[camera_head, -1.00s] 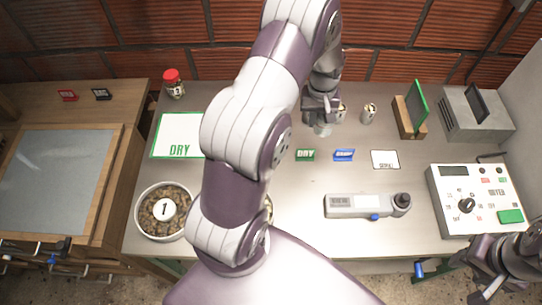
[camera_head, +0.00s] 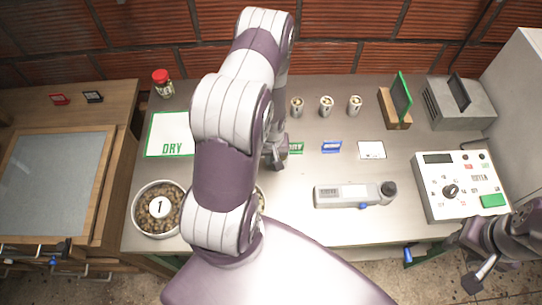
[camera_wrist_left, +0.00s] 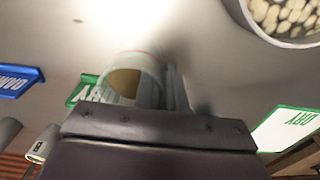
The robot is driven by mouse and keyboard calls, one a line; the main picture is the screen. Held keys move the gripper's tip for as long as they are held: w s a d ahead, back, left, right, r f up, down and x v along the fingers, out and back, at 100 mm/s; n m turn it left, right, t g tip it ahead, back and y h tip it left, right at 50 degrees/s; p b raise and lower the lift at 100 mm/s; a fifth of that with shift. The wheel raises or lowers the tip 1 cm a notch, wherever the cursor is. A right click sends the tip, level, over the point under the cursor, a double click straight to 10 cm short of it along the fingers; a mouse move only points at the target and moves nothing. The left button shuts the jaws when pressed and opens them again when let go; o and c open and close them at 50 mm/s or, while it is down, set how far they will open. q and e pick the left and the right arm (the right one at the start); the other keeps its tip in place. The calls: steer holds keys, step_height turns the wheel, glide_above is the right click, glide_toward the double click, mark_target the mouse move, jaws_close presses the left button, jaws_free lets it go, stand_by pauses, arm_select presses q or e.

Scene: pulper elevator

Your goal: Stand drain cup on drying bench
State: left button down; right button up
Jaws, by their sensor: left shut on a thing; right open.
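My left gripper (camera_head: 275,155) is over the middle of the metal bench (camera_head: 300,225), largely behind my arm in the head view. It is shut on a pale cup (camera_wrist_left: 138,72), which shows in the left wrist view tilted, with a tan inside. The head view mostly hides this cup. A white mat (camera_head: 168,135) with a green border, marked DRY, lies left of my left arm; it also shows in the left wrist view (camera_wrist_left: 290,130). My right gripper (camera_head: 480,272) is open at the bottom right, off the bench's front edge.
Several small cups (camera_head: 326,106) stand at the back. Green DRY (camera_head: 296,148) and blue (camera_head: 331,147) labels lie before them. A bowl of beans (camera_head: 160,209), a red-lidded jar (camera_head: 162,83), a handheld device (camera_head: 350,195) and a meter (camera_head: 460,187) occupy the bench.

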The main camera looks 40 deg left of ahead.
arm_select(q)
steer(key=shift+f, duration=0.1)
steer(key=c, duration=1.6)
jaws_free()
steer(key=o, duration=0.4)
